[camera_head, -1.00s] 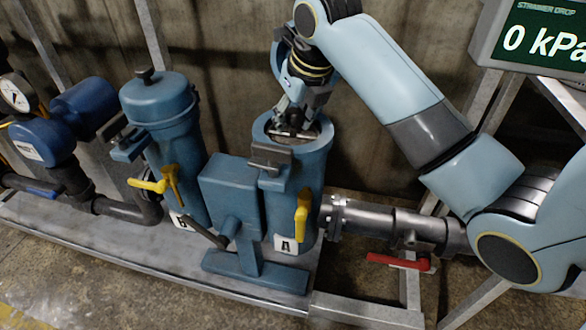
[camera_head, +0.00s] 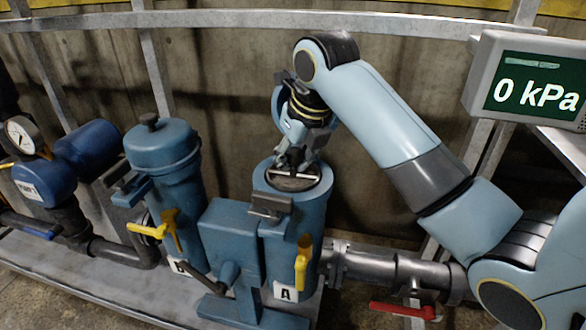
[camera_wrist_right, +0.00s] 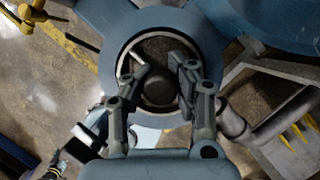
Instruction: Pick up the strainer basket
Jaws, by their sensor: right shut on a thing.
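Strainer pot A (camera_head: 286,238) is a blue upright cylinder with its top open. The strainer basket (camera_head: 293,183) sits in its mouth, mostly hidden by the pot wall, with a pale bail handle (camera_head: 312,177) across its top. In the right wrist view the dark round basket (camera_wrist_right: 158,92) lies inside the pot's pale rim (camera_wrist_right: 205,63). My right gripper (camera_head: 294,169) points down at the mouth, shut on the basket's handle. Its fingers (camera_wrist_right: 162,72) also show over the basket in the wrist view. My left gripper is out of view.
Closed strainer B (camera_head: 162,150) stands left of the open pot. A blue housing (camera_head: 228,235) and a swung-aside clamp (camera_head: 268,205) sit close in front. Yellow valve levers (camera_head: 302,262) and a grey pipe (camera_head: 395,268) are nearby. The display (camera_head: 535,93) reads 0 kPa.

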